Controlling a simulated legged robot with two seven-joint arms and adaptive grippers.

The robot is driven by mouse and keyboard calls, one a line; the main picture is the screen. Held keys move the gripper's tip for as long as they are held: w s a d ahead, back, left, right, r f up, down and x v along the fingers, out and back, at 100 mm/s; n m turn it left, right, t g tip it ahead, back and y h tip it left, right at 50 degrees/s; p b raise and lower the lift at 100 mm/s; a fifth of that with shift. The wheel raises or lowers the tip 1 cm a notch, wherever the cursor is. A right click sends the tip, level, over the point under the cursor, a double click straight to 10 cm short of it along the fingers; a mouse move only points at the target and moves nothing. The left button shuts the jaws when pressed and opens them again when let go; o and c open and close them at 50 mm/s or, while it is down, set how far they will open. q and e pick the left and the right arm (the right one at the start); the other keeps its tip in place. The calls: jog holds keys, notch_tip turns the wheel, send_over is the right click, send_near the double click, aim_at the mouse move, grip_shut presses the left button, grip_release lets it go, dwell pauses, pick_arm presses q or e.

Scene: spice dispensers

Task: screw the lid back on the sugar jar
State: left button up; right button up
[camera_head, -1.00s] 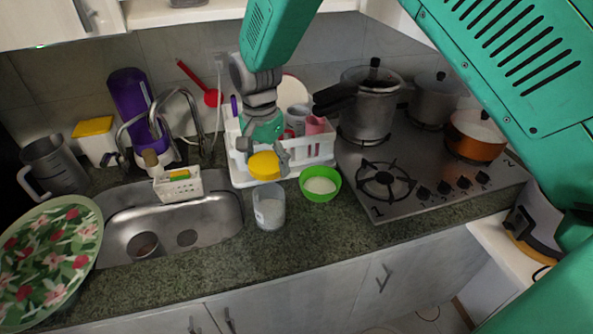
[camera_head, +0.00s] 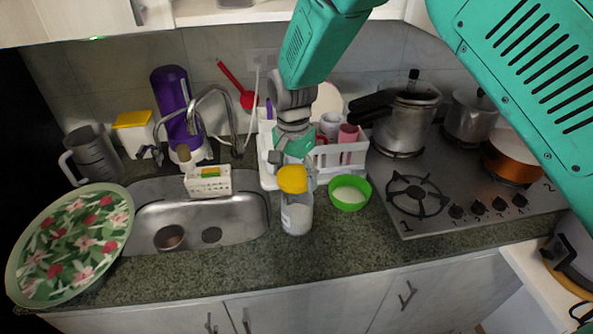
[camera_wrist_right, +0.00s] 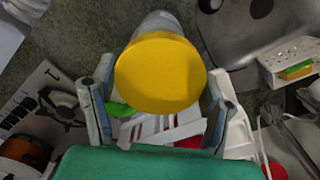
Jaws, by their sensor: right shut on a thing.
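The sugar jar (camera_head: 297,217) is a clear jar with white contents, upright on the counter right of the sink. The yellow lid (camera_head: 293,179) appears at the jar's mouth in the head view; I cannot tell whether it is seated. My right gripper (camera_head: 293,172) reaches down from above and is shut on the lid. In the right wrist view the lid (camera_wrist_right: 160,73) lies between the two fingers of the gripper (camera_wrist_right: 158,98), with the jar (camera_wrist_right: 158,22) partly hidden behind it. My left gripper is not in view.
A green bowl (camera_head: 349,193) of white grains stands close right of the jar. A white dish rack (camera_head: 326,155) is behind. The sink (camera_head: 240,213) is left, the stove (camera_head: 440,185) right. Counter in front of the jar is clear.

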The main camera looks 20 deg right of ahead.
aim_at(297, 185)
jog(key=shift+f+b, duration=0.3)
jog(key=shift+f, duration=0.5)
jog(key=shift+d+f+b, duration=0.25)
jog(key=shift+f+b, duration=0.05)
jog(key=shift+f, duration=0.45)
jog(key=shift+d+r, duration=0.15)
jog(key=shift+d, duration=0.1)
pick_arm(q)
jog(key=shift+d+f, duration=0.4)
pick_arm(e)
jog(key=shift+s+a+p, duration=0.15)
jog(key=shift+a+p, duration=0.3)
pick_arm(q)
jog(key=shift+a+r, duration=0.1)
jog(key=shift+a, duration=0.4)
pick_arm(e)
jog(key=shift+a, duration=0.3)
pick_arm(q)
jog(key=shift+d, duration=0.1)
pick_arm(e)
jog(key=shift+d, duration=0.2)
jog(key=shift+d, duration=0.4)
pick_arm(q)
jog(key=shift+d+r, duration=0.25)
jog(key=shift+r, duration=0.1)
pick_arm(e)
jog(key=shift+d, duration=0.1)
